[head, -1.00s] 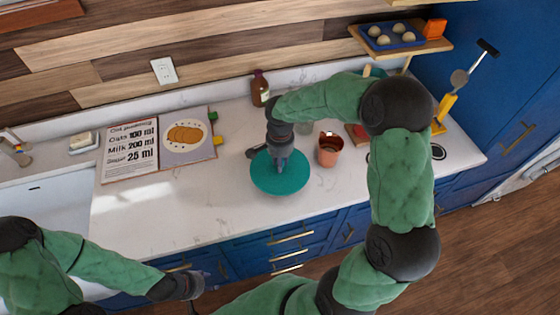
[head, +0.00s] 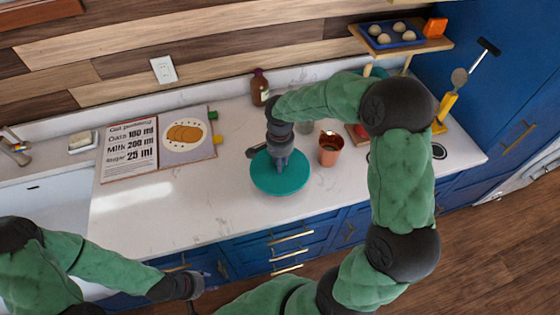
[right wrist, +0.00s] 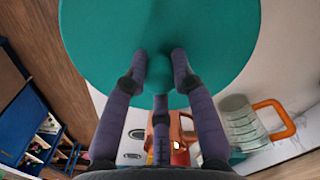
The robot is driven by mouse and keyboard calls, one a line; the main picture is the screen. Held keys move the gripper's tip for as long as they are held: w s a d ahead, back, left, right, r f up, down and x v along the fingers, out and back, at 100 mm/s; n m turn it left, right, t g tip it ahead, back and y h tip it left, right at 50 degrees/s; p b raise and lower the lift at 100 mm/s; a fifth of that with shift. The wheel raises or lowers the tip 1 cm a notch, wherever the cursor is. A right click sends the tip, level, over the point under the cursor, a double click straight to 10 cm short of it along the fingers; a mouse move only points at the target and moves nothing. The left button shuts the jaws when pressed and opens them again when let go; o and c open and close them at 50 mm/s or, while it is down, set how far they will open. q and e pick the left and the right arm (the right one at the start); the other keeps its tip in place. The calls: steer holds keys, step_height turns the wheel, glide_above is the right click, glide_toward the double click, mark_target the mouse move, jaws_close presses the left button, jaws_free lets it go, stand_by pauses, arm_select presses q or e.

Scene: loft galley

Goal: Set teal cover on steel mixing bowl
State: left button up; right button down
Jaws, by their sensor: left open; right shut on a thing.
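The teal cover (head: 284,184) is a round disc over the middle of the counter in the head view. In the right wrist view the teal cover (right wrist: 200,40) fills the upper middle. My right gripper (head: 281,163) is above the cover's centre, and in the right wrist view its fingers (right wrist: 160,70) are shut on the cover's round knob. I see no steel mixing bowl; anything directly under the cover is hidden by it. I cannot tell what the cover rests on, if anything. My left gripper (head: 198,286) is low at the left, in front of the counter, open and empty.
A copper cup (head: 330,149) stands just right of the cover. A brown bottle (head: 260,88) is behind it. A recipe board (head: 160,145) lies at the left. A glass measuring jug (right wrist: 240,120) with an orange handle shows in the right wrist view. The counter's front left is clear.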

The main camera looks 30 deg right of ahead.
steer(key=shift+f, duration=0.1)
stand_by(0.4)
steer(key=shift+c, duration=2.3)
jaws_free()
steer(key=shift+r+p, duration=2.05)
steer(key=shift+r, duration=1.55)
